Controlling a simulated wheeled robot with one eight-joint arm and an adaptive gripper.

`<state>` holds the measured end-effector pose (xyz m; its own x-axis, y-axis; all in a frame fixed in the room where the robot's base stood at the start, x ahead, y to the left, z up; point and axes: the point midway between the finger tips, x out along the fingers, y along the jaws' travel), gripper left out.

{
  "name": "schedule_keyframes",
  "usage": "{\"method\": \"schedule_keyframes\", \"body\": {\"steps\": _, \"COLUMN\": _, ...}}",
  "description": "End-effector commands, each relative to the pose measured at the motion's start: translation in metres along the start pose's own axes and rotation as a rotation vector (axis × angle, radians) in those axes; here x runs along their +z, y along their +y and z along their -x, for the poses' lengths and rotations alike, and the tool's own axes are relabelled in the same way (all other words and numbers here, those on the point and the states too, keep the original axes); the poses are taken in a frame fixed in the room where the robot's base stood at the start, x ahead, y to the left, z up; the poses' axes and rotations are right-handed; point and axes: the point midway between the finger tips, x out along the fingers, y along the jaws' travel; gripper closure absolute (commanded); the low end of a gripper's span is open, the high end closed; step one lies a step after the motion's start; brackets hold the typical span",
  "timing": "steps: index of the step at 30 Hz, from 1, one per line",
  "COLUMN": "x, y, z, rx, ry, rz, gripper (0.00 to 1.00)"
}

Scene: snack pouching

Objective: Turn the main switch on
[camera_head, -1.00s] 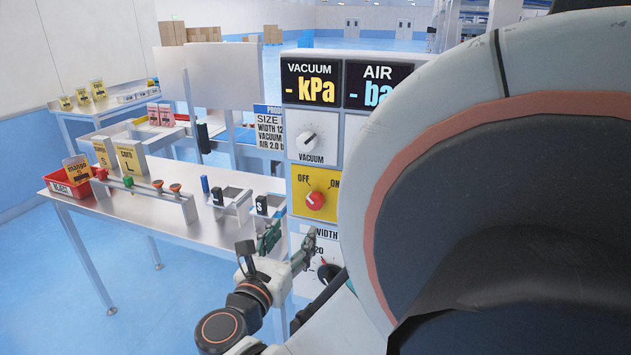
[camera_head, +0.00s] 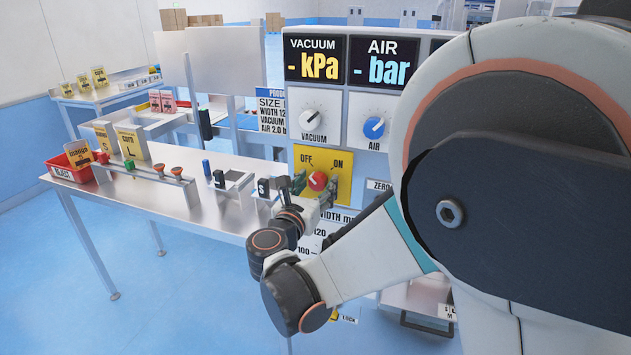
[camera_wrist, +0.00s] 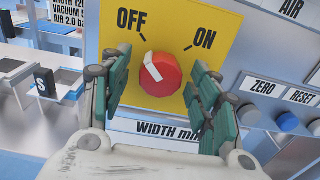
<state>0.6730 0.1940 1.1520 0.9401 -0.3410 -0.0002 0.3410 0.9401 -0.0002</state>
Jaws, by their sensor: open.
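The main switch is a red knob (camera_head: 318,181) on a yellow plate (camera_head: 343,163) marked OFF at left and ON at right. In the wrist view the red knob (camera_wrist: 160,77) has a white pointer mark aimed up and left, toward OFF. My gripper (camera_head: 313,187) is at the plate with its jaws apart. In the wrist view the green-padded fingers of my gripper (camera_wrist: 163,88) stand left and right of the knob, with gaps on both sides. Whether the fingertips touch the plate I cannot tell.
The vacuum knob (camera_head: 313,121) and blue air knob (camera_head: 374,127) sit above the plate. ZERO and RESET buttons (camera_wrist: 249,115) lie to the right. A metal table (camera_head: 150,205) with a red tray (camera_head: 60,170) stands at left. My arm covers much of the right side.

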Motion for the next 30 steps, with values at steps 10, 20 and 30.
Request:
{"method": "schedule_keyframes", "body": {"steps": 10, "x": 0.0001, "y": 0.0001, "z": 0.0002, "rx": 0.000, "ry": 0.000, "rz": 0.000, "gripper": 0.80}}
{"method": "schedule_keyframes", "body": {"steps": 20, "x": 0.0000, "y": 0.0002, "z": 0.0003, "rx": 0.000, "ry": 0.000, "rz": -0.015, "gripper": 0.88}}
{"method": "schedule_keyframes", "body": {"steps": 30, "x": -0.0002, "y": 0.0007, "z": 0.0003, "rx": 0.000, "ry": 0.000, "rz": -0.184, "gripper": 0.88}}
